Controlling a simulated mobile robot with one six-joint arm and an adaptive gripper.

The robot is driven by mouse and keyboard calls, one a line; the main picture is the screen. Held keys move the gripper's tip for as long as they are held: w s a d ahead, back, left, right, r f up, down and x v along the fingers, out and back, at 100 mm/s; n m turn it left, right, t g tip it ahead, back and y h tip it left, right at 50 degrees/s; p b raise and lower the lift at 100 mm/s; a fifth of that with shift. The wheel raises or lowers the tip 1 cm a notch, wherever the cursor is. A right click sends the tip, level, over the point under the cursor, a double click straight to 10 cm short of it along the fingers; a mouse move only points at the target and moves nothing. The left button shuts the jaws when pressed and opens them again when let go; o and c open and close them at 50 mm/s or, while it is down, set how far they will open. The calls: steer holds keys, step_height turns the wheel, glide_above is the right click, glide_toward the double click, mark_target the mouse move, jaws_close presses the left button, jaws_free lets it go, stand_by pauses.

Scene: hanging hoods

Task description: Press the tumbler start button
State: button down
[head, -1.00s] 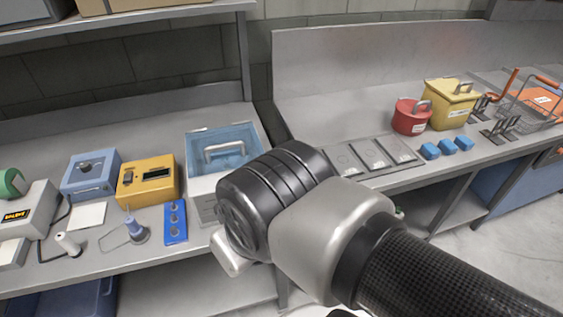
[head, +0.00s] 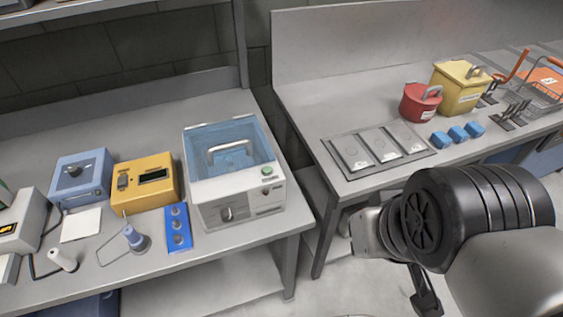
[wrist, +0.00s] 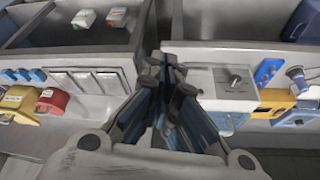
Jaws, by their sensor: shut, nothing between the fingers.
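The tumbler is a white box (head: 240,207) with a clear blue lid and a metal handle, near the right end of the left bench in the head view. My gripper (wrist: 168,62) is shut and empty, in front of the benches. In the head view my arm is right of the tumbler, apart from it.
Left of the tumbler are a blue strip with knobs (head: 177,228), a yellow box (head: 146,184) and a blue box (head: 81,178). A gap separates the benches. The right bench holds a tray of flat plates (head: 375,150), small blue blocks, and red and yellow containers (head: 459,88).

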steer(key=w+a+r+m+g+y+p, duration=0.1)
steer(key=w+a+r+m+y+p, duration=0.1)
steer(key=w+a+m+y+p, duration=0.3)
steer(key=w+a+r+m+g+y+p, duration=0.1)
steer(key=w+a+r+p, duration=0.25)
steer(key=w+a, duration=0.3)
steer(key=m+t+y+p, duration=0.2)
steer(key=m+p, duration=0.5)
steer(key=m, duration=0.2)
glide_above(266, 172)
step_height(266, 172, down, 4)
steer(key=shift+f, duration=0.2)
steer(key=shift+f+b, duration=0.15)
steer(key=shift+b, duration=0.2)
step_height(266, 172, down, 8)
steer(key=b, duration=0.6)
steer(key=shift+f+b, duration=0.3)
steer(key=shift+b, duration=0.2)
